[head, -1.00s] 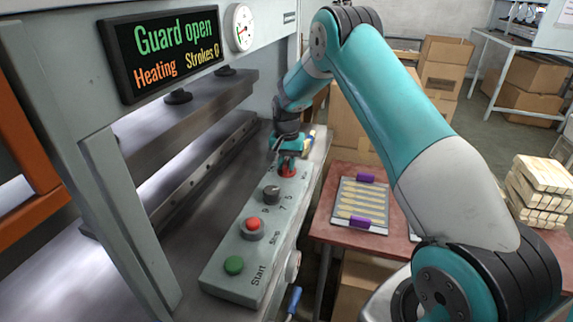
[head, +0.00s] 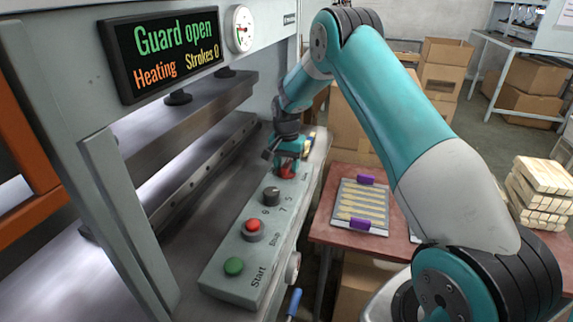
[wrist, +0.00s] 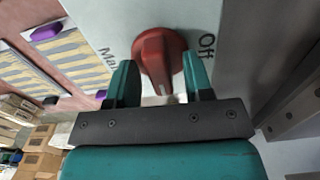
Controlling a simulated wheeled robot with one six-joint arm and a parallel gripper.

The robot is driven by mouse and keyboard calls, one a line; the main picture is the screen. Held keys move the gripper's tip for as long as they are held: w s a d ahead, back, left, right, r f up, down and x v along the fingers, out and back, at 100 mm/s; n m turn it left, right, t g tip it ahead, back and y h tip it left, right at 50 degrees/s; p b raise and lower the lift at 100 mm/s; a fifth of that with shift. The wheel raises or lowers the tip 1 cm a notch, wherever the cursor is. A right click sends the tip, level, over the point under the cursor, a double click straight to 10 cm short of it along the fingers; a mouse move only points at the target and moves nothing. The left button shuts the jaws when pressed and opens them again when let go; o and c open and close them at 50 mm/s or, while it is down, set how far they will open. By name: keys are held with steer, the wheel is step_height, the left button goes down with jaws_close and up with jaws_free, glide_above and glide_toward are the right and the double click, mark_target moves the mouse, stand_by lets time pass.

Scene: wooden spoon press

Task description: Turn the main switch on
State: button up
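The main switch is a red rotary knob (wrist: 160,55) on a pale panel, with "Off" printed to its upper right and "Main" to its left in the wrist view. A white mark on the knob points toward my palm, away from "Off". In the head view my gripper (head: 288,158) is over the red switch (head: 287,172) at the far end of the control box. The display (head: 165,50) reads "Guard open", "Heating" and "Strokes 0".
The press frame (head: 60,90) rises at left. A red table (head: 330,236) with a tray of spoons (head: 361,190) stands to the right.

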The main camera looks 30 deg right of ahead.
mark_target(286, 164)
step_height(286, 164, up, 17)
steer(key=b, duration=0.2)
steer(key=shift+r, duration=0.2)
stand_by(0.7)
steer(key=s+a+r+n+y, duration=0.2)
steer(key=s+a+r+n, duration=0.2)
steer(key=s+a+n, duration=1)
steer(key=s+a, duration=0.3)
steer(key=s, duration=0.3)
steer(key=s+a+f+n+y, duration=0.1)
steer(key=s+a+n, duration=0.1)
steer(key=s+a, duration=0.3)
steer(key=s+a+f+n+y, duration=0.1)
steer(key=s+a, duration=0.3)
steer(key=s, duration=0.7)
steer(key=shift+s+a+n, duration=0.15)
steer(key=shift+a+n, duration=0.1)
steer(key=shift+n, duration=0.15)
